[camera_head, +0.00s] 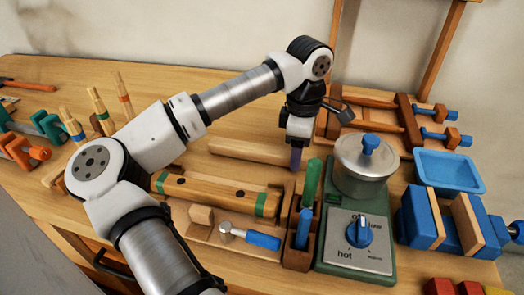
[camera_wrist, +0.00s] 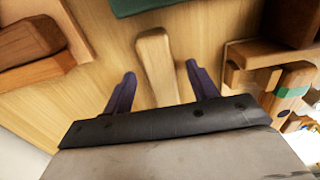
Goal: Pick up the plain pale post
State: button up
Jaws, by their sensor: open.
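The plain pale post (camera_head: 240,152) lies flat on the wooden bench in the head view, with its right end by my gripper (camera_head: 297,157). In the wrist view, the post (camera_wrist: 155,50) shows its squared end and runs back between my two dark purple fingers (camera_wrist: 160,70). My gripper is open, with one finger on each side of the post and bare gaps between. Whether the fingertips are level with the post or above it I cannot tell. The post's middle and far part are hidden by the gripper body in the wrist view.
A green stove (camera_head: 355,240) with a lidded pot (camera_head: 366,165) stands right of my gripper. A wooden holder (camera_head: 297,255) with green and blue handles is close in front. A green-banded beam (camera_head: 215,195) lies nearer. Brown clamp pieces (camera_head: 365,130) lie behind.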

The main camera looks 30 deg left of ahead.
jog(key=shift+f, duration=0.9)
jog(key=shift+c, duration=0.2)
jog(key=c, duration=1.1)
jog(key=shift+r, duration=0.1)
